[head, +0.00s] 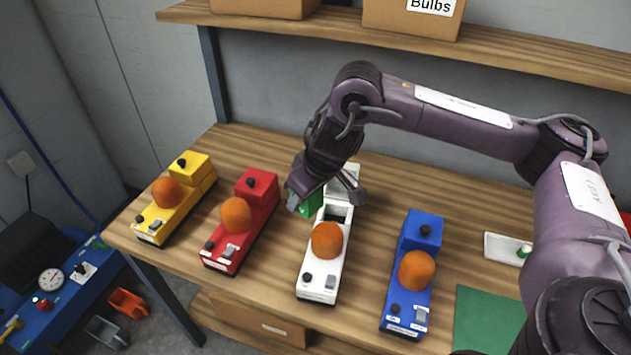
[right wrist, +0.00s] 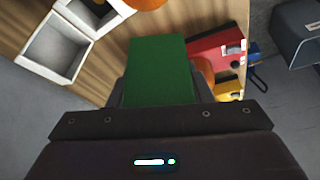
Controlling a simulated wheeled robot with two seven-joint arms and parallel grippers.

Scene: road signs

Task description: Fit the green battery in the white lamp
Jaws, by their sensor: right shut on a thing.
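The white lamp (head: 314,276) stands on the bench with an orange dome and an open, empty compartment (head: 338,214) behind it; a white open box-like part lies at its far end. The lamp also shows at the upper left in the right wrist view (right wrist: 94,17). My right gripper (head: 322,199) is shut on the green battery (head: 307,202), which fills the space between the fingers in the right wrist view (right wrist: 158,70). The battery is in the air, left of the compartment and outside it. The gripper partly hides the battery in the head view. My left gripper is not in view.
A red lamp (head: 223,245) and a yellow lamp (head: 157,222) stand to the left, a blue lamp (head: 402,305) to the right. A green mat (head: 487,320) and a white tray (head: 497,247) lie further right. A shelf (head: 330,31) with boxes hangs above the back.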

